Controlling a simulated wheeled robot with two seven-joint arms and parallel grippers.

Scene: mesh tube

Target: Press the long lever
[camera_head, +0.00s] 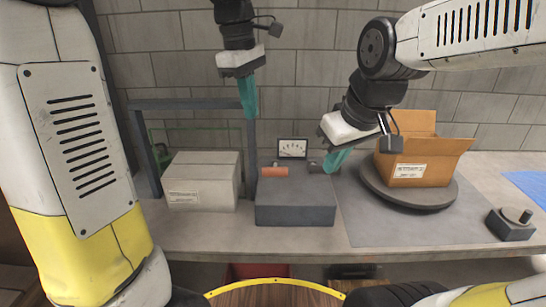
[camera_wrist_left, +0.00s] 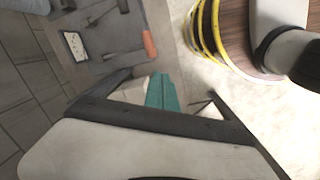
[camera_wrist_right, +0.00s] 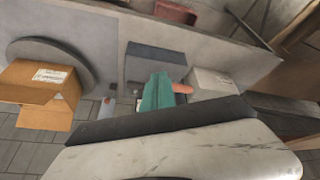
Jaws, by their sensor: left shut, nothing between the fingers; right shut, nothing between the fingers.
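A lever with an orange handle (camera_head: 273,172) lies along the top of a grey box (camera_head: 295,212) on the bench, below a small gauge. The orange handle also shows in the left wrist view (camera_wrist_left: 149,44) and, partly hidden by the teal fingers, in the right wrist view (camera_wrist_right: 183,88). My left gripper (camera_head: 250,112) is shut and empty, pointing down above and left of the handle in the head view. My right gripper (camera_head: 336,162) is shut and empty, to the right of the grey box. Neither gripper visibly touches the handle.
A closed pale box (camera_head: 203,182) stands left of the grey box, under a dark frame (camera_head: 190,104). An open cardboard box (camera_head: 425,165) sits on a round turntable (camera_head: 410,200) at right. The gauge (camera_head: 292,148) stands behind. A small knob box (camera_head: 511,226) is far right.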

